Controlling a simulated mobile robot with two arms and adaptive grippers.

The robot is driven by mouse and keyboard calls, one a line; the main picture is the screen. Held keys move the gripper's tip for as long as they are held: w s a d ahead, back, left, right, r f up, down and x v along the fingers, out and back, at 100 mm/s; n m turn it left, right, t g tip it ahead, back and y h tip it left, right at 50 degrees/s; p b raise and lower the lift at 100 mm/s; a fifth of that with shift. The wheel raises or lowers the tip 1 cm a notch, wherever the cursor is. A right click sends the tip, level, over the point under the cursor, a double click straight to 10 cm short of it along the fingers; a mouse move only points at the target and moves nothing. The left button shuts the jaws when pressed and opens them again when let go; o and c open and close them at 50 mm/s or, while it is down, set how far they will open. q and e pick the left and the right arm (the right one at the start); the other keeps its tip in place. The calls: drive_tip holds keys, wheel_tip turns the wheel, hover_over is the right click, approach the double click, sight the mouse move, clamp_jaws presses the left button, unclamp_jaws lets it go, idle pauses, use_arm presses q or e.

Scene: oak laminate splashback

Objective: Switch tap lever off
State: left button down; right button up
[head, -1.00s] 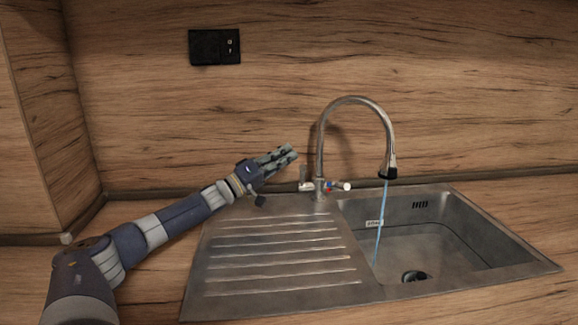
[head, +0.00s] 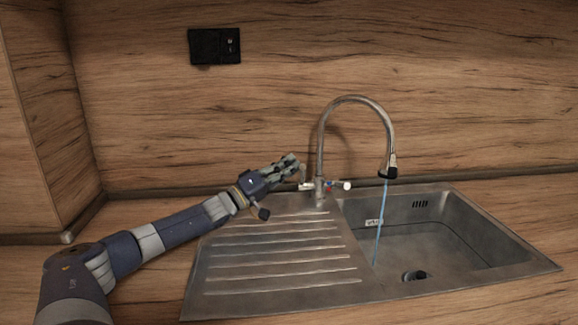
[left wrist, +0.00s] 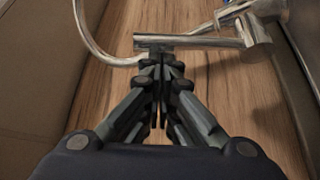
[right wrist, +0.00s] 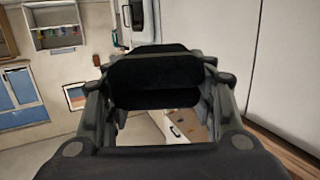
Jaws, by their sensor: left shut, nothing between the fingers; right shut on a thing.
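The curved metal tap (head: 320,150) stands at the back of the sink, and a thin stream of water (head: 381,215) runs from its spout into the basin. Its lever (head: 303,174) is on the left of the tap base, partly hidden by my left gripper (head: 296,162). In the left wrist view, my shut, empty left gripper (left wrist: 160,62) has its fingertips right at the metal lever (left wrist: 185,42); contact is unclear. My right gripper (right wrist: 155,60) shows only in its wrist view, shut on a dark block-like thing (right wrist: 155,80), away from the sink.
The steel sink has a ridged drainboard (head: 275,255) on the left and a basin (head: 440,235) on the right. A wooden splashback (head: 460,100) rises close behind the tap, with a black socket (head: 214,46) on it. The counter front left is clear.

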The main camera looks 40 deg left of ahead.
drive_tip(key=r+p, duration=0.2)
drive_tip(key=shift+s+d+r, duration=0.2)
drive_tip(key=shift+r, duration=0.2)
drive_tip(key=shift+s+d+r+p, duration=0.2)
drive_tip(key=shift+p, duration=0.2)
use_arm(q)
drive_tip(key=shift+s+d+f, duration=0.6)
drive_tip(key=shift+d+f, duration=0.05)
drive_tip(key=shift+d, duration=0.15)
use_arm(e)
drive_tip(key=shift+f, duration=0.1)
use_arm(q)
drive_tip(key=shift+a, duration=0.1)
use_arm(e)
drive_tip(key=shift+w, duration=0.1)
use_arm(q)
wheel_tip(320, 180, up, 10)
